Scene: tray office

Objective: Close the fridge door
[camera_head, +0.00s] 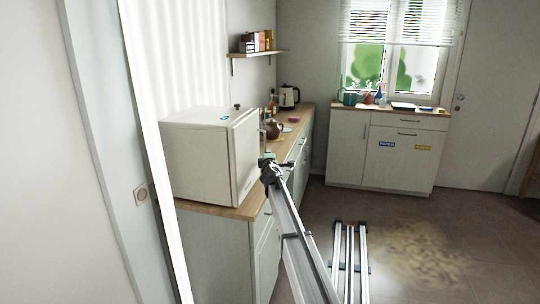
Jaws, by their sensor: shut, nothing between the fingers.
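A small white fridge (199,158) stands on the wooden counter at the left. Its door (245,152) is on the side facing right and looks flush or nearly flush with the body; I cannot tell whether a narrow gap remains. My gripper (267,164) is shut and empty, just to the right of the door's lower part. I cannot tell whether it touches the door. My arm reaches up to it from the bottom of the picture and hides part of the counter.
A brown teapot (273,129) and a kettle (289,97) stand farther back on the counter (297,136). A shelf (258,53) hangs above. A cabinet (387,152) stands under the window.

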